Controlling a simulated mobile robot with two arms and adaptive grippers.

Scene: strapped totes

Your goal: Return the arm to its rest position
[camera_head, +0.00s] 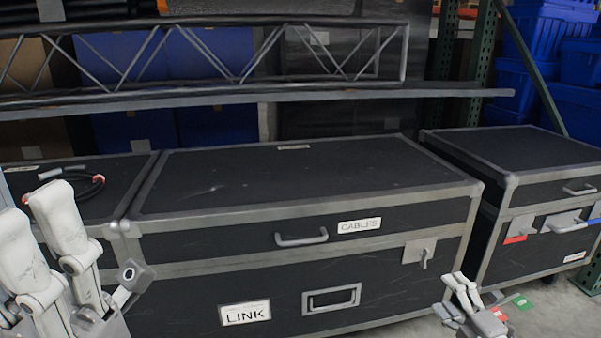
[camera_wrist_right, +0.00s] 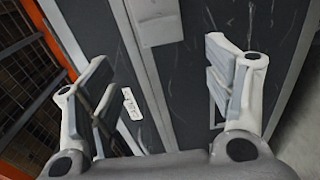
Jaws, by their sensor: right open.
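My right gripper (camera_head: 464,296) is low in the head view, in front of the lower right part of the big black case. In the right wrist view its fingers (camera_wrist_right: 160,95) are wide apart with nothing between them. Dark case panels and a grey metal strip show beyond the fingers. My left gripper (camera_head: 45,240) is large at the left edge of the head view, its pale fingers pointing up in front of the left case. It is partly cut off, and its jaw opening is unclear.
A big black case (camera_head: 300,180) with "CABLES" and "LINK" labels fills the middle. A second case (camera_head: 520,150) stands at right. A red and black cable (camera_head: 95,188) lies on the left case (camera_head: 117,205). A metal truss (camera_head: 220,65) runs behind. Blue bins (camera_head: 575,110) stand back right.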

